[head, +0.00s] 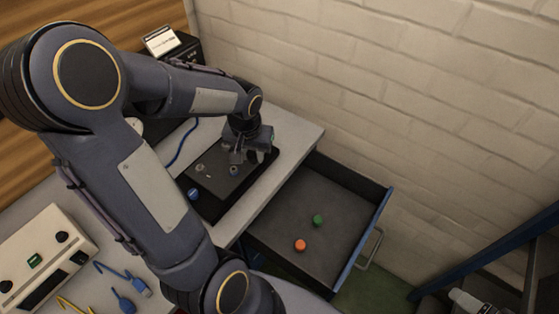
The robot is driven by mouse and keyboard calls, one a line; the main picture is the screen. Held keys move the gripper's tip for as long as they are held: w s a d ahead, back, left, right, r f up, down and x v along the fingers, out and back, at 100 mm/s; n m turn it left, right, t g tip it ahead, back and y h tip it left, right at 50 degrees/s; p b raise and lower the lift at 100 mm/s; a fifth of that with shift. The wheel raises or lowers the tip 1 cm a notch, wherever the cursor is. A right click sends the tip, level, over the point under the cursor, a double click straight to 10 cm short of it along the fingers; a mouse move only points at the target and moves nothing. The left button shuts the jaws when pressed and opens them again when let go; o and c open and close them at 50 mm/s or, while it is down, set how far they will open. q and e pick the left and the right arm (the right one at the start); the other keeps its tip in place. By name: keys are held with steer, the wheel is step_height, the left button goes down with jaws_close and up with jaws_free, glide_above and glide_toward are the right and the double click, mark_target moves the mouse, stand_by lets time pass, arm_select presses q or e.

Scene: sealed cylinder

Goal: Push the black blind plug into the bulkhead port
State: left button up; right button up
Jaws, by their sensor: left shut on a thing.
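My left gripper (238,157) points down over the far part of a black panel (211,207) on the light bench. Its jaws are shut on a small dark thing, apparently the black blind plug, mostly hidden by the fingers. A small blue-grey round fitting (234,171) shows on the panel just below the fingertips; I cannot tell whether the plug touches it. A pale round fitting (200,167) and a blue one (193,193) also sit on the panel. My right gripper is out of view.
An open drawer (270,220) beside the bench holds a green cap (318,220) and an orange cap (300,245). A brick wall (420,110) closes off the right.

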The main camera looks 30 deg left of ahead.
arm_select(q)
step_height(320, 180, up, 3)
steer(key=p, duration=0.1)
glide_above(234, 168)
steer(key=shift+s+r, duration=0.1)
steer(key=shift+s, duration=0.1)
steer(key=shift+f+b, duration=2.25)
steer(key=shift+f, duration=0.7)
steer(key=shift+f+b, duration=0.6)
steer(key=shift+b, duration=0.1)
steer(key=o, duration=1.1)
steer(key=shift+c, duration=0.2)
